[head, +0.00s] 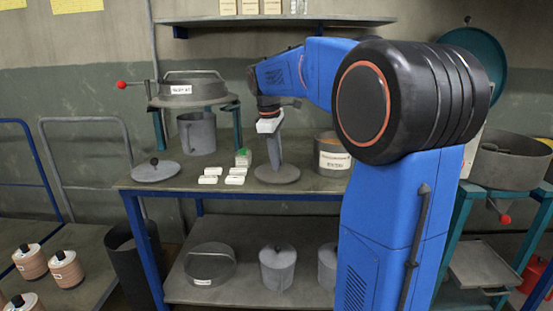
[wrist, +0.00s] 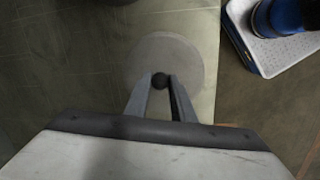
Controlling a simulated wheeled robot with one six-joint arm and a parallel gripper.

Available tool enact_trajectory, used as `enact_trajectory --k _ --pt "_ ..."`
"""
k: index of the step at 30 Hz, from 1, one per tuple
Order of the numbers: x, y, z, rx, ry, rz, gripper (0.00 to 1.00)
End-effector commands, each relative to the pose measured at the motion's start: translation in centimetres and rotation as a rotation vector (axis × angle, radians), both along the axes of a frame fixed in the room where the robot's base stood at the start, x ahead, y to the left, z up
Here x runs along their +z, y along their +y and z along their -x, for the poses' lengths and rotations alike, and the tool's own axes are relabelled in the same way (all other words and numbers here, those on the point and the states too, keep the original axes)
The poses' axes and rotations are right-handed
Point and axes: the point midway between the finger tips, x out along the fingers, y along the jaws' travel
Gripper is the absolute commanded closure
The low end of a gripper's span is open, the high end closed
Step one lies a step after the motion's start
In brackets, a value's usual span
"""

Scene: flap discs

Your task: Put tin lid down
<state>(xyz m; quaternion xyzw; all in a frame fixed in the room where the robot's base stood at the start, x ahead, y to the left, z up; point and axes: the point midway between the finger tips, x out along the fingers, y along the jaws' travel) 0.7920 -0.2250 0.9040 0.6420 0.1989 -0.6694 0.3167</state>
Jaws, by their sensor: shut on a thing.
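The tin lid (head: 278,176), a flat grey disc, is at the level of the bench top in the head view; I cannot tell whether it touches the bench. In the wrist view the lid (wrist: 185,57) lies below me, its dark round knob (wrist: 160,80) between my two fingers. My gripper (head: 275,163) points down and is shut on this knob; the gripper also shows in the wrist view (wrist: 161,82). In the head view the fingers hide the knob.
A second grey lid with a black knob (head: 168,171) lies at the bench's left. Several white blocks (head: 222,175) and a green-topped item (head: 242,157) stand left of my gripper. A labelled round tin (head: 332,157) is to the right. The bench edge (head: 150,189) is close in front.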

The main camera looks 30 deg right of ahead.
Motion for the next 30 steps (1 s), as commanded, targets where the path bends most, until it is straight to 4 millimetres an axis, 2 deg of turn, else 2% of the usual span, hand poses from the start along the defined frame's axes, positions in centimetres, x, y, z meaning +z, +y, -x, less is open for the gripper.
enact_trajectory --k 7,8,9,10,18,22,26,30 --pt "-0.3 0.0 0.0 0.0 0.0 0.0 1.0" --pt "-0.2 0.0 0.0 0.0 0.0 0.0 0.71" --pt "-0.2 0.0 0.0 0.0 0.0 0.0 0.61" --pt "-0.2 0.0 0.0 0.0 0.0 0.0 0.59" --pt "-0.2 0.0 0.0 0.0 0.0 0.0 0.59" --pt "0.5 0.1 0.0 0.0 -0.001 0.001 0.59" --pt "2.2 0.4 0.0 0.001 -0.002 0.001 0.59" --pt "4.9 0.8 0.0 0.001 -0.003 0.001 0.59"
